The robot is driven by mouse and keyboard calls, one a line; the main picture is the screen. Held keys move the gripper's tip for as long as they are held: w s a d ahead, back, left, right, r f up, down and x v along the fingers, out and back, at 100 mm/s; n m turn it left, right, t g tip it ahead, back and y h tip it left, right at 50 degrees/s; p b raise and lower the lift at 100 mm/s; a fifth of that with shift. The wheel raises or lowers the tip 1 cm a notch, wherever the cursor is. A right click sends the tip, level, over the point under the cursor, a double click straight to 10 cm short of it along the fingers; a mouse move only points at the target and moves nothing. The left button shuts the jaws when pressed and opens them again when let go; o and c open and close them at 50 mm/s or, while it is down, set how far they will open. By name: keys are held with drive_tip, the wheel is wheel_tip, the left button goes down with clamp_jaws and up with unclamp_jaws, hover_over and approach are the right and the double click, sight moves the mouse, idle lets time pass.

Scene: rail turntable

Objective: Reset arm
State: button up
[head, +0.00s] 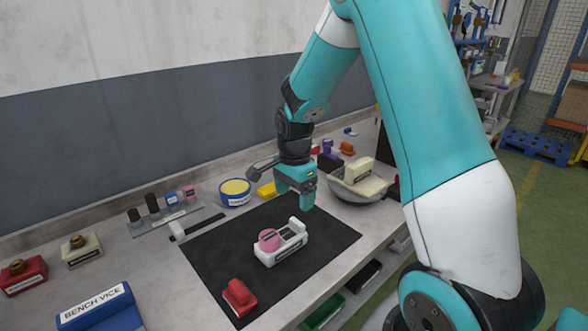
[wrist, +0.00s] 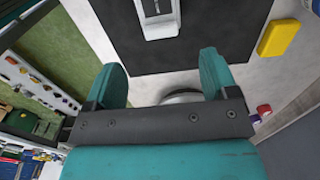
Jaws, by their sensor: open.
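My gripper (head: 295,194) hangs from my teal and white arm over the back edge of the black mat (head: 208,258). Its fingers are apart with nothing between them. In the wrist view, the two teal fingers of my gripper (wrist: 164,85) are spread wide, with grey bench surface and part of a round pale thing below. A white holder (head: 287,250) with a pink round piece (head: 269,240) in it sits on the mat, in front of my gripper and apart from it. The white holder also shows at the top of the wrist view (wrist: 159,20).
A red block (head: 239,297) lies at the mat's front. A grey bowl (head: 345,188) with a cream block stands right of my gripper. A blue-and-yellow tin (head: 235,191) and a yellow block (head: 266,190) are close on its left.

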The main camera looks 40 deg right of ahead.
wheel_tip(320, 180, up, 8)
drive_tip(key=shift+r+b, duration=0.25)
drive_tip(key=shift+b, duration=0.05)
drive_tip(key=s+a+r+n+y, duration=0.2)
drive_tip(key=s+a+n, duration=0.9)
drive_tip(key=a+n, duration=0.1)
drive_tip(key=s+a+r+n+y, duration=0.2)
drive_tip(key=s+a+n, duration=0.9)
drive_tip(key=a+n, duration=0.1)
drive_tip(key=shift+s+a+r+n, duration=0.15)
drive_tip(key=shift+r+n, duration=0.2)
drive_tip(key=shift+n, duration=0.05)
